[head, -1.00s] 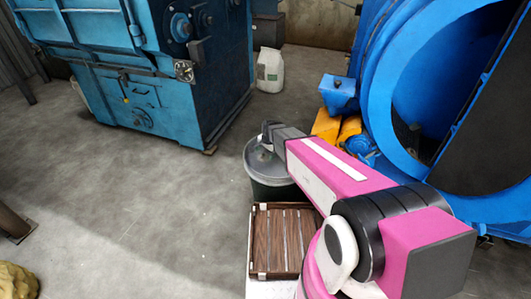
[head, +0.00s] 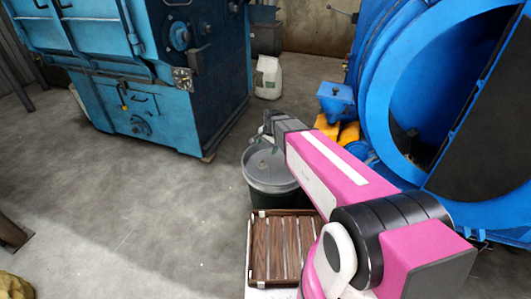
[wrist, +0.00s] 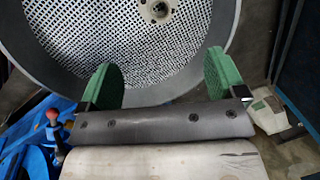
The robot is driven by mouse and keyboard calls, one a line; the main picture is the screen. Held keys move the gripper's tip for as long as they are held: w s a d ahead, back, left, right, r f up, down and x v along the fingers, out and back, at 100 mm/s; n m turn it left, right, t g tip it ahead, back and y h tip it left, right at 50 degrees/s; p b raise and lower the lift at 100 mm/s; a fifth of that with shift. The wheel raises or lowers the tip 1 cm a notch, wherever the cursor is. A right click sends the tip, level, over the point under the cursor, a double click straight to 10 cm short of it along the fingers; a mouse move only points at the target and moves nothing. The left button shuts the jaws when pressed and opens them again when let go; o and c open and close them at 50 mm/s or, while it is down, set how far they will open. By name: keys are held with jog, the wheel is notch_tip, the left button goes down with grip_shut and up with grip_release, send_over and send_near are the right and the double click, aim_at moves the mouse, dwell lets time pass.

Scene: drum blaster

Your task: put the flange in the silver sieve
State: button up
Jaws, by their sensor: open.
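The silver sieve, a wide round pan with a perforated mesh floor (wrist: 95,40), fills the upper part of the wrist view. A small pale round part with a dark hole, which looks like the flange (wrist: 155,11), is on the mesh at the top edge and partly cut off. My gripper (wrist: 163,80) is open, its two green pads wide apart with nothing between them. It is over the sieve's near rim, apart from the flange.
The dark drum (head: 272,190) stands on the floor beside a slatted brown wooden crate (head: 284,250). A big blue round machine (head: 385,110) is at the right, a blue cabinet (head: 150,85) at the back left. A white container (head: 268,78) stands behind.

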jog(key=s+d+r+n+h, duration=0.1)
jog(key=s+d+n, duration=0.3)
jog(key=s+d, duration=0.4)
jog(key=s+d+r+n+g, duration=0.1)
jog(key=s+d+r+n, duration=0.2)
jog(key=s+d, duration=0.6)
jog(key=shift+d+r+n+h, duration=0.4)
jog(key=shift+d+r, duration=0.05)
jog(key=shift+r, duration=0.4)
jog(key=shift+s, duration=0.1)
